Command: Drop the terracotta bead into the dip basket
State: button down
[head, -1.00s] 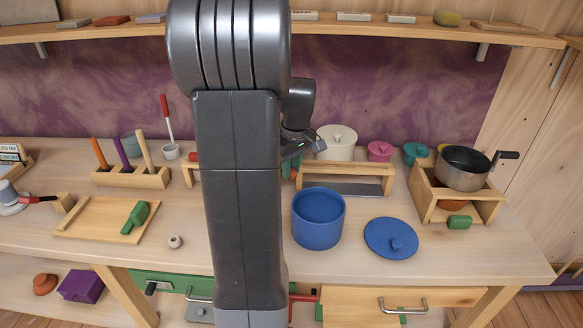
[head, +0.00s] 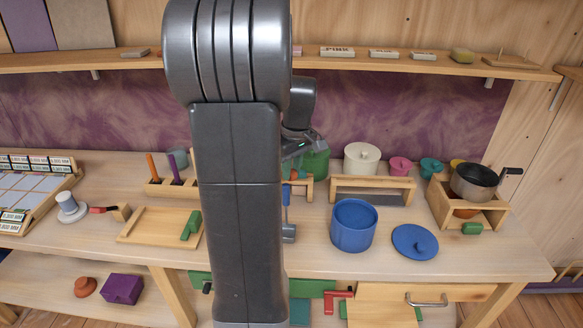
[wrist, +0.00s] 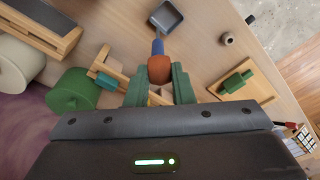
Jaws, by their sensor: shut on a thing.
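My gripper (wrist: 158,86) shows in the wrist view with its green fingers shut on a round terracotta bead (wrist: 159,68). In the head view my arm hides most of the gripper. Beyond the bead, a grey square open pan (wrist: 167,17) with a blue handle (wrist: 158,46) lies over the bench; it may be the dip basket, but I cannot tell for sure. In the head view part of this pan (head: 289,234) shows at the right edge of my arm. The bead overlaps the handle's near end in the wrist view; whether they touch is unclear.
A green pot (head: 314,166) stands behind the gripper. A blue pot (head: 353,228) and its lid (head: 415,242) are to the right. A wooden tray (head: 160,226) with a green block is left. A small pale holed piece (wrist: 227,39) sits on bare bench.

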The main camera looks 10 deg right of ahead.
aim_at(292, 174)
notch_tip(292, 174, down, 4)
jog(key=b, duration=0.3)
jog(key=shift+f, duration=0.25)
jog(key=shift+r, duration=0.1)
jog(key=c, duration=1.2)
grip_release()
jog(key=shift+o, duration=0.2)
notch_tip(292, 174, up, 14)
jog(key=s, duration=0.1)
jog(key=shift+s+d, duration=0.25)
jog(key=shift+d, duration=0.1)
jog(key=shift+f, duration=0.2)
